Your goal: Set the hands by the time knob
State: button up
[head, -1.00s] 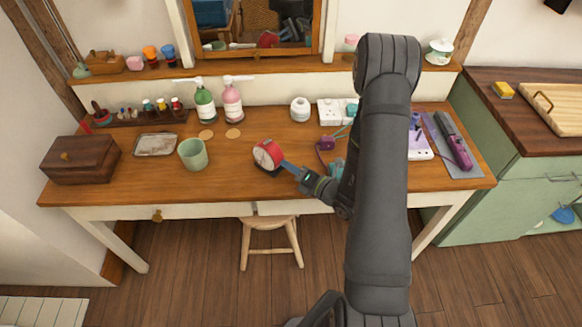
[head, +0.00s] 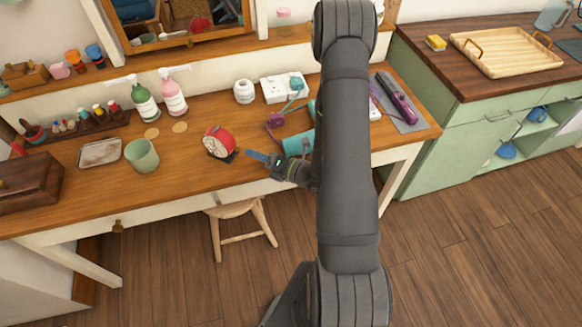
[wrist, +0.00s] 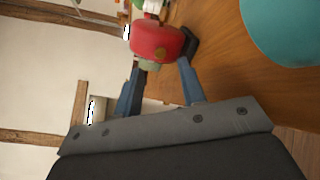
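A red alarm clock (head: 219,142) with a pale face stands on a dark base on the wooden desk. Its face points left and toward the front in the head view. In the wrist view I see the red rear of the clock (wrist: 158,40), with a pale greenish knob-like part (wrist: 149,65) low on it. My gripper (head: 250,154) is to the right of the clock, with a small gap between them. Its blue fingers also show in the wrist view (wrist: 162,68), spread apart with nothing clearly held. The clock's hands are too small to read.
A teal cylinder (head: 298,144) and a purple item (head: 275,120) lie close behind and right of my gripper. A green cup (head: 142,156) stands left of the clock. Pump bottles (head: 146,104) and a white jar (head: 244,91) stand behind. The desk's front strip is clear.

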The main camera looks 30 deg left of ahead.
aim_at(236, 148)
jog(key=d, duration=1.2)
jog(key=shift+d+r, duration=0.25)
jog(key=shift+r, duration=0.2)
jog(key=shift+a, duration=0.1)
jog(key=a, duration=1)
jog(key=a+f, duration=0.1)
jog(key=a, duration=0.4)
jog(key=shift+a+f, duration=0.1)
jog(key=shift+a, duration=0.25)
